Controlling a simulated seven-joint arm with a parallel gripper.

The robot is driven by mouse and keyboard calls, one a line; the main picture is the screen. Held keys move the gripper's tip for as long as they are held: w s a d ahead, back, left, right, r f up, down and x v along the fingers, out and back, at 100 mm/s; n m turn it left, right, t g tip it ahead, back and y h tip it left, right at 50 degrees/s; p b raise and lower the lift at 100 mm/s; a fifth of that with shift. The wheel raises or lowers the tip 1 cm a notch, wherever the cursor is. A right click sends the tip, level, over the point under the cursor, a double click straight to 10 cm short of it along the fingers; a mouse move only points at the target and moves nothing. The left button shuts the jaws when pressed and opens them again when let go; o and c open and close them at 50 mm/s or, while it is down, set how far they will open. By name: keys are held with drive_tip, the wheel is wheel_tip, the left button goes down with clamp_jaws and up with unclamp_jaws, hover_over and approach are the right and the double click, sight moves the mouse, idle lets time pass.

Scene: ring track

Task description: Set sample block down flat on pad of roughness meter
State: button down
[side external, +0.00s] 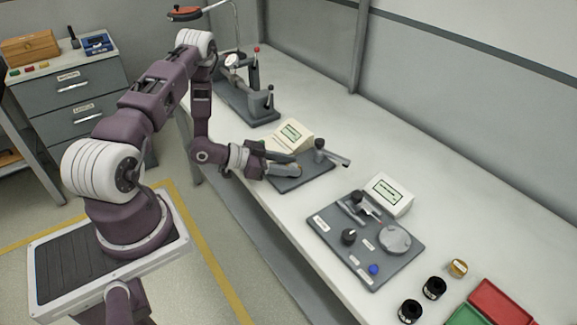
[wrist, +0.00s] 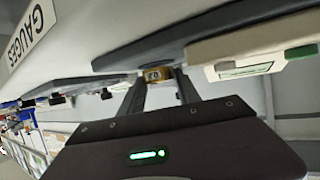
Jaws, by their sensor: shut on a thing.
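My gripper (wrist: 160,88) is shut on a small brass-coloured block (wrist: 158,74), which shows between the two fingertips in the wrist view. In the side external view my gripper (side external: 292,171) is low over the dark base (side external: 312,178) of the middle instrument, and the block is too small to make out. A grey instrument plate (side external: 345,255) nearer the camera carries a round light pad (side external: 395,239), a black knob, a blue button and a small arm beside a display box (side external: 388,194). The instrument labels are too small to read, so I cannot tell which is the roughness meter.
The middle instrument has a cream display box (side external: 290,135) and a post with a lever (side external: 330,153) close to my gripper. A dial stand (side external: 250,90) is farther back. Black cups (side external: 434,288), a brass pot (side external: 458,267) and red and green trays (side external: 500,302) are at the near end.

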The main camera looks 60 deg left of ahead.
drive_tip(key=shift+f, duration=0.25)
drive_tip(key=c, duration=0.9)
unclamp_jaws()
drive_tip(key=shift+o, duration=0.2)
